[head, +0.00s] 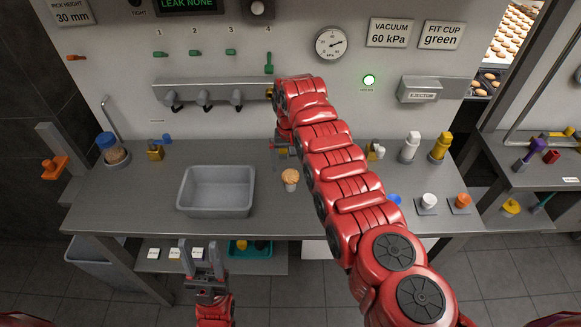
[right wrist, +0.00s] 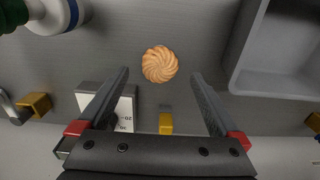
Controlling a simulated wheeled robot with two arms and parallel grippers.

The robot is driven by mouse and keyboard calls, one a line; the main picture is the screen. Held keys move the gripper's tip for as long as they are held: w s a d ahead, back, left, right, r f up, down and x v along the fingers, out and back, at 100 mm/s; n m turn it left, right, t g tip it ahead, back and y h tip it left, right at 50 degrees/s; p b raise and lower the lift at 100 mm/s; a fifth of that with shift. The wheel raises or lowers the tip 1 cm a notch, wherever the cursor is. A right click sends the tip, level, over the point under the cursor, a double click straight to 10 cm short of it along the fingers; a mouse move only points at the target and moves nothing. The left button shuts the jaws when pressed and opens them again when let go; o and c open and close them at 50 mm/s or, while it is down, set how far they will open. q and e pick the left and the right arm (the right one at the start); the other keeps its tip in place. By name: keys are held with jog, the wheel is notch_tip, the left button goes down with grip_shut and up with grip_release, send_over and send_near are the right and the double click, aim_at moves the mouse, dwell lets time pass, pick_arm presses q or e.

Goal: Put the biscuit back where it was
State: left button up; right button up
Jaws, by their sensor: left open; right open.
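The round swirled golden biscuit (head: 290,175) sits on top of a small pale support on the bench, right of the grey tray (head: 217,210). In the right wrist view the biscuit (right wrist: 160,64) appears between and just beyond the fingertips, with no visible contact. My right gripper (right wrist: 160,73) is open and empty. In the head view my right gripper (head: 283,147) is partly hidden by my red arm, behind the biscuit. My left gripper (head: 202,245) is open and empty, low in front of the bench edge. The tray looks empty.
A valve manifold (head: 212,86) is on the back panel, near my right arm. Cups on small plates (head: 428,202) are at the front right. A jar (head: 112,150) stands at the left.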

aim_at(291, 174)
notch_tip(291, 174, up, 9)
jog(key=b, duration=0.1)
jog(key=shift+b, duration=0.4)
